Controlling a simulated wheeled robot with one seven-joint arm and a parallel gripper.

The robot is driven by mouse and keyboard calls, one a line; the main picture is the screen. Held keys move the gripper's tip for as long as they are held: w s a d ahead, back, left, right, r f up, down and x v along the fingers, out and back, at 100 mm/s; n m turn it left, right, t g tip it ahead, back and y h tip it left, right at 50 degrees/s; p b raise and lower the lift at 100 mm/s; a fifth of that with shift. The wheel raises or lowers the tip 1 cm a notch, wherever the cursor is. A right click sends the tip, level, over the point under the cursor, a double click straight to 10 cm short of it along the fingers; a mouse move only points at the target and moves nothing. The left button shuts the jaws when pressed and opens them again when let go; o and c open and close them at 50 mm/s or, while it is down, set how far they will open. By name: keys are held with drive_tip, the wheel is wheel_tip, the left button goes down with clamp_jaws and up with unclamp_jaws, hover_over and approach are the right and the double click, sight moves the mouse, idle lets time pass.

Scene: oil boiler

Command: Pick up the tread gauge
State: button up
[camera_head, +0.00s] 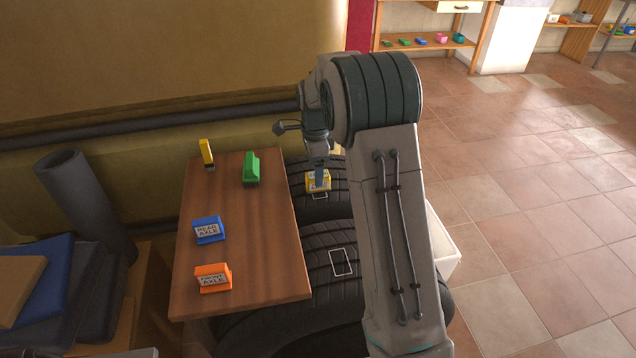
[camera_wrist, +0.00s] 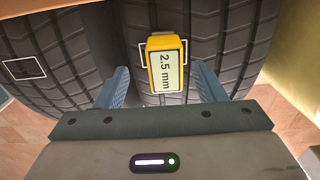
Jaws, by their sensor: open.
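The tread gauge (camera_head: 318,181) is a small yellow block standing on the rear black tyre (camera_head: 304,209). In the wrist view the tread gauge (camera_wrist: 166,64) shows a pale display reading "2.5 mm", inside a white outline on the tread. My gripper (camera_wrist: 160,68) is open, with one blue-grey finger on each side of the gauge. Gaps show between the fingers and the gauge in that picture; how far the fingertips are above the tyre is hard to tell. In the head view my gripper (camera_head: 318,176) is just above the gauge, partly hidden by my arm.
A wooden table (camera_head: 260,260) left of the tyres carries a green block (camera_head: 251,169), a yellow piece (camera_head: 207,153), a blue "REAR AXLE" sign (camera_head: 208,230) and an orange "FRONT AXLE" sign (camera_head: 213,278). The nearer tyre has an empty white outline (camera_head: 341,262). Open floor lies right.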

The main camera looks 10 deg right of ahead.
drive_tip(key=f, duration=0.5)
drive_tip(key=shift+w+d+f, duration=0.15)
drive_tip(key=shift+w+d, duration=0.15)
drive_tip(key=shift+d, duration=0.05)
drive_tip(key=c, duration=1.2)
